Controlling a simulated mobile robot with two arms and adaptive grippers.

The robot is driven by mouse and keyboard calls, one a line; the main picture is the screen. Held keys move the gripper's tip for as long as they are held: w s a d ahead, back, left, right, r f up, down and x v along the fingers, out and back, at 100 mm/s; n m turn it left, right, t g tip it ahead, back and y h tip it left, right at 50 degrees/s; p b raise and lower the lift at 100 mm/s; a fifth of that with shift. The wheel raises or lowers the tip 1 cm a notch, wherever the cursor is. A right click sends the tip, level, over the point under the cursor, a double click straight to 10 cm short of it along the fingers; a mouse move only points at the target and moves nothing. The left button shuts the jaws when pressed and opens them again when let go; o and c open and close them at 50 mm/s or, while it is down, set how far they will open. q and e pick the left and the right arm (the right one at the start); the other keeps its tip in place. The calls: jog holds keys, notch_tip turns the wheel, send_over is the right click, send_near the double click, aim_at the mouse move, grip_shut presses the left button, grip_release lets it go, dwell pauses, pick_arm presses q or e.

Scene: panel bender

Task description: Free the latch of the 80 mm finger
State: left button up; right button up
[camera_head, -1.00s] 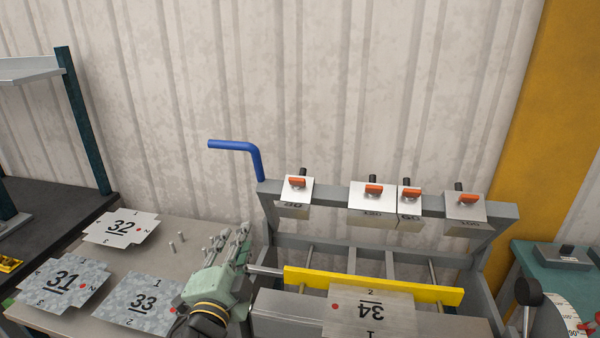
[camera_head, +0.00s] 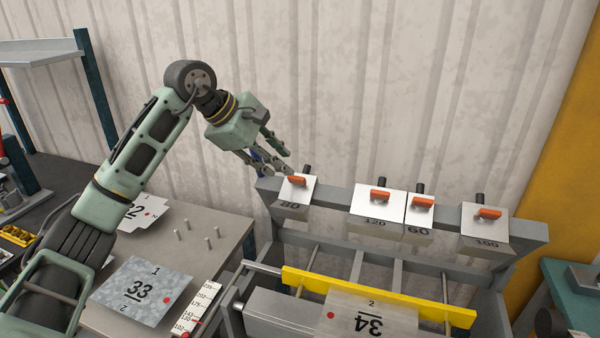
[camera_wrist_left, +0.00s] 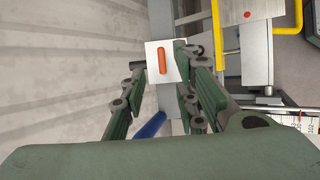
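The 80 mm finger (camera_head: 293,202) is a pale plate at the left end of the bender's grey beam. Its orange latch (camera_head: 298,180) lies across the upper part of the plate. My left gripper (camera_head: 281,170) is just behind and left of this finger, with its fingers reaching down towards it. In the left wrist view the gripper (camera_wrist_left: 160,68) is open, and the plate (camera_wrist_left: 153,49) with the orange latch (camera_wrist_left: 162,61) shows beyond and between its fingertips. I see no clear contact. My right gripper is not in view.
The 120 (camera_head: 376,212), 60 (camera_head: 418,220) and 100 (camera_head: 485,230) fingers hang further right on the beam, each with an orange latch. The blue handle (camera_wrist_left: 150,126) is close to my left gripper. A yellow bar (camera_head: 365,290) and sheet 34 (camera_head: 350,318) lie below.

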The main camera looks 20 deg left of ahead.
aim_at(295, 177)
pick_arm(q)
jog(key=p+x, duration=0.3)
jog(key=x, duration=0.4)
jog(key=shift+w+a+f, duration=0.1)
jog(key=shift+a+f, duration=0.05)
jog(key=shift+f, duration=0.05)
grip_shut()
